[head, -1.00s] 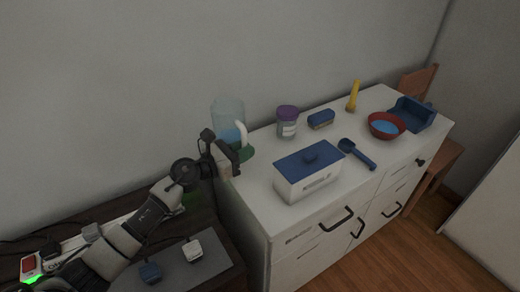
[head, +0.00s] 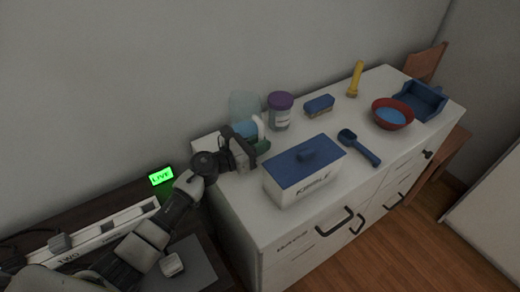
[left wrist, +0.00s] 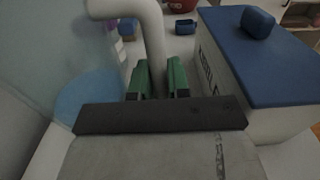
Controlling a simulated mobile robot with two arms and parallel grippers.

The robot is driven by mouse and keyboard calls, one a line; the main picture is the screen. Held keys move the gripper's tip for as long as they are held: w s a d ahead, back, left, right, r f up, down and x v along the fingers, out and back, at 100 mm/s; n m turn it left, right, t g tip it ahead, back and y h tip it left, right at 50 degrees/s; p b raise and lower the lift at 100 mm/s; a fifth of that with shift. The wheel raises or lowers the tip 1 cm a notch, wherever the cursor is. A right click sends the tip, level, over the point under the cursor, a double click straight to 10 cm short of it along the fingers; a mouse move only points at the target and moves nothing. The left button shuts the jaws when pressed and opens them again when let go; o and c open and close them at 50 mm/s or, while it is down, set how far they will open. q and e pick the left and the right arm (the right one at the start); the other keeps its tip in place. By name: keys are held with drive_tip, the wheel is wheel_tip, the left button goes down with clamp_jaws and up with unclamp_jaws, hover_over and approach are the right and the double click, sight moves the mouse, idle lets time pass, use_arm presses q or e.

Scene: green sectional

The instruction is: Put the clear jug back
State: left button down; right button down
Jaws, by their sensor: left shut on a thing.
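The clear jug (head: 243,103) has a see-through body, a white handle and blue contents. It is at the left back end of the white cabinet top, beside the purple-lidded jar. In the left wrist view its white handle (left wrist: 151,40) passes down between my green finger pads, and its clear body (left wrist: 50,55) fills the left side. My left gripper (head: 260,147) is shut on the handle; it also shows in the left wrist view (left wrist: 160,80). The jug's base is hidden behind the gripper, so I cannot tell if it touches the top. My right gripper is not in view.
On the white cabinet (head: 232,190) stand the purple-lidded jar (head: 280,113), a blue-lidded white box (head: 304,172) close right of my gripper, a brush (head: 319,106), a blue scoop (head: 360,148), a yellow flashlight (head: 355,79), a red bowl (head: 377,112) and a blue tray (head: 421,101).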

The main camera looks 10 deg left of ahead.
use_arm(q)
drive_tip(key=shift+f, duration=0.85)
drive_tip(key=c, duration=1.1)
unclamp_jaws()
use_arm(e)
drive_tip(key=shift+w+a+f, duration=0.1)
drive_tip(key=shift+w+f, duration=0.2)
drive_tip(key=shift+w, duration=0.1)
use_arm(q)
drive_tip(key=shift+r, duration=0.15)
drive_tip(key=shift+s+a, duration=0.25)
drive_tip(key=shift+a, duration=0.05)
drive_tip(key=b+v, duration=0.2)
drive_tip(key=v, duration=0.8)
drive_tip(key=shift+s+a, duration=0.15)
drive_tip(key=shift+s, duration=0.1)
drive_tip(key=shift+s+a, duration=0.25)
drive_tip(key=shift+s, duration=0.05)
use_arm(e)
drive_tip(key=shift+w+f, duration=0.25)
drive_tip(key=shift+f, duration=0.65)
